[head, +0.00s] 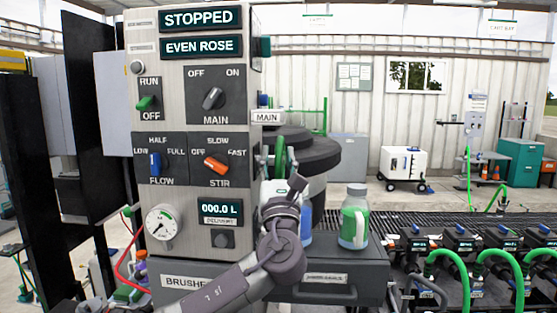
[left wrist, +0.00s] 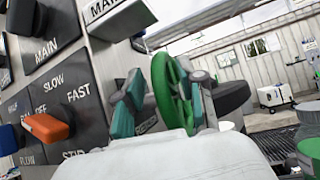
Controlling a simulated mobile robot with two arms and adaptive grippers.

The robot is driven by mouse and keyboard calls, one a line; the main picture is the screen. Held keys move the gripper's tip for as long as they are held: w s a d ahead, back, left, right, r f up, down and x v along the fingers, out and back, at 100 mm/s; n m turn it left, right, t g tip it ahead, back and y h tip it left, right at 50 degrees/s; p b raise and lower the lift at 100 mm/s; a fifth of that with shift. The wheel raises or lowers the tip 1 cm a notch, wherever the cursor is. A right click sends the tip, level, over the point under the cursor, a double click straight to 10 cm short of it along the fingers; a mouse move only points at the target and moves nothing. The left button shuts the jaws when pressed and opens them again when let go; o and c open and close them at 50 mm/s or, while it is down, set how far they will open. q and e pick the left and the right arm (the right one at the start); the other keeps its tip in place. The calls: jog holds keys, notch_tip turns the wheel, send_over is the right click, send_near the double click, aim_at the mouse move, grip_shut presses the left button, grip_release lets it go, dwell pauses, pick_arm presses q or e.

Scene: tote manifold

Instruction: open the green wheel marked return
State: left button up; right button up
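The green wheel (head: 281,152) is on the right side of the control panel, seen nearly edge-on. In the left wrist view the green wheel (left wrist: 173,92) stands upright just ahead, with a partly covered label beside it that I cannot read in full. My left gripper (head: 278,160) is at the wheel, with its arm rising from below. In the left wrist view its fingers (left wrist: 162,100) are apart, one on each side of the wheel. A gap shows between the left pad and the wheel; I cannot tell whether the right finger touches it. My right gripper is not in view.
The control panel (head: 177,112) with switches and a gauge stands left of the wheel. A MAIN label (head: 267,117) juts out above it. A dark round tank (head: 317,158) is behind.

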pick_arm(q)
jog(key=shift+s+d+f, duration=0.1)
jog(key=shift+s+f, duration=0.05)
jog(key=shift+f, duration=0.05)
jog(key=v, duration=1.1)
jog(key=shift+s, duration=0.25)
jog(key=shift+f, duration=0.1)
notch_tip(320, 180, up, 3)
jog(key=s+g+p, duration=0.2)
jog(key=s+p, duration=0.1)
jog(key=p, duration=0.8)
jog(key=shift+g, duration=0.3)
jog(key=p+x, duration=0.1)
jog(key=x, duration=0.3)
jog(key=p+x, duration=0.2)
jog(key=x, duration=0.3)
jog(key=p+x, duration=0.1)
jog(key=x, duration=0.4)
jog(key=shift+w+d+f+p, duration=0.1)
jog(key=shift+d+f+p, duration=0.2)
jog(key=shift+p, duration=0.1)
